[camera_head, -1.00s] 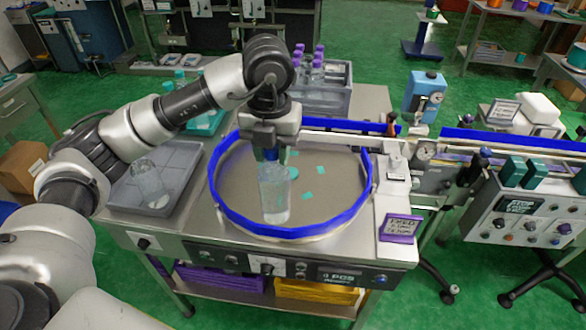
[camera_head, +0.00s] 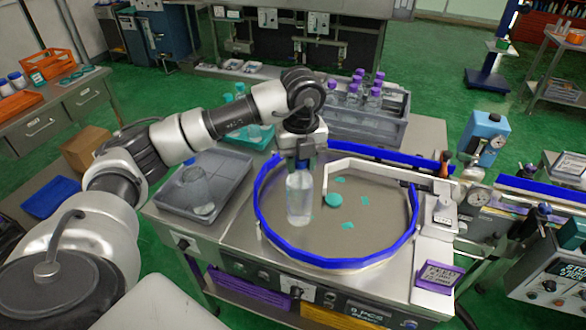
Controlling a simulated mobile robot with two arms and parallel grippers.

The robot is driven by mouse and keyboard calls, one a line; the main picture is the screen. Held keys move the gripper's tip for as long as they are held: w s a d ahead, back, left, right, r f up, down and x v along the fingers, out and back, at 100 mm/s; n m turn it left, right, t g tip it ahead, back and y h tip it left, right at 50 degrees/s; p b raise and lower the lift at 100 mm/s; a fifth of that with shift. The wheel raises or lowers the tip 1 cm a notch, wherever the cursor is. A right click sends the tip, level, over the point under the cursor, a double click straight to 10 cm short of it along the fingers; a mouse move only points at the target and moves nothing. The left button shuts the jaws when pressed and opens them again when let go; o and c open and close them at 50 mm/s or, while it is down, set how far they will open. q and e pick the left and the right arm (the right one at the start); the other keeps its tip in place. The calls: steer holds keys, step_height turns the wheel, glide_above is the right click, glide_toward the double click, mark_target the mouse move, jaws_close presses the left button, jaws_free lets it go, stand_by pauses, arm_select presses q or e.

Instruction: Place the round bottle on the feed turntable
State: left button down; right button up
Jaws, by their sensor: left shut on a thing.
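The round bottle (camera_head: 298,200) is clear and upright. My left gripper (camera_head: 301,163) is shut on its top from above. The bottle shows over the left part of the feed turntable (camera_head: 365,225), a grey disc with a blue rim, inside that rim. I cannot tell whether its base touches the disc or hangs just above it. The fingers hide the bottle's neck. My right gripper is not in view.
A teal round piece (camera_head: 333,200) and several small teal scraps lie on the disc. A grey tray (camera_head: 172,190) with a clear bottle lying in it (camera_head: 197,188) stands left. A grey crate (camera_head: 385,133) of purple-capped bottles stands behind. The disc's right part is clear.

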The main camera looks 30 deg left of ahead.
arm_select(q)
steer(key=w+a+f+p, duration=0.1)
steer(key=a+f+p, duration=0.1)
steer(key=f, duration=0.4)
steer(key=shift+w+a, duration=0.2)
steer(key=shift+a, duration=0.45)
steer(key=shift+f, duration=0.1)
steer(key=shift+f, duration=0.1)
steer(key=c, duration=0.8)
jaws_free()
steer(key=shift+o, duration=0.2)
step_height(320, 180, up, 12)
steer(key=b, duration=0.3)
